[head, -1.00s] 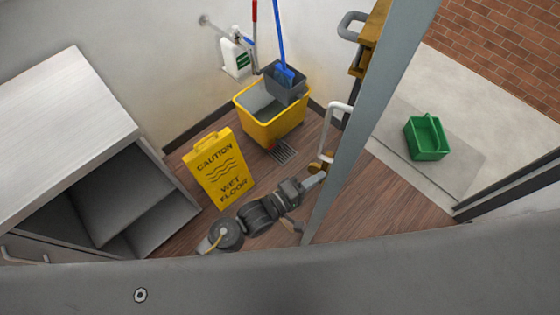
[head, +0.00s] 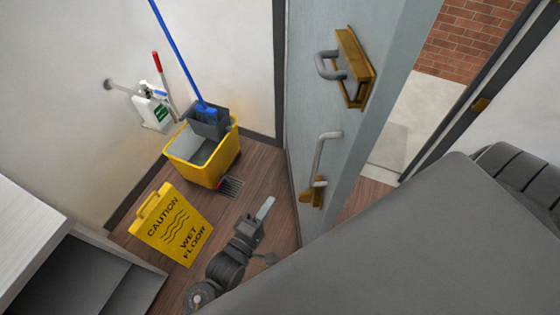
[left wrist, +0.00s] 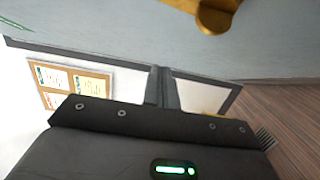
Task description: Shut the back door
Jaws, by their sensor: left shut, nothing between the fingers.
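The back door (head: 300,100) is a grey-blue panel standing ajar. Its inner face shows a grey pull handle on a brass plate (head: 355,68) and a lower lever handle with a brass base (head: 318,190). A gap at the door's right edge shows paving and brick outside. My left gripper (head: 266,206) is shut and empty, to the left of the lever handle, with a visible space between them in the head view. The left wrist view shows a pale blue-grey surface at the top with a brass piece (left wrist: 214,14). The right gripper is not in view.
A yellow caution sign (head: 172,225) and a yellow mop bucket (head: 190,160) stand left of my left arm. A grey-white cabinet (head: 30,235) is at the far left. The dark door frame (head: 470,110) is at right.

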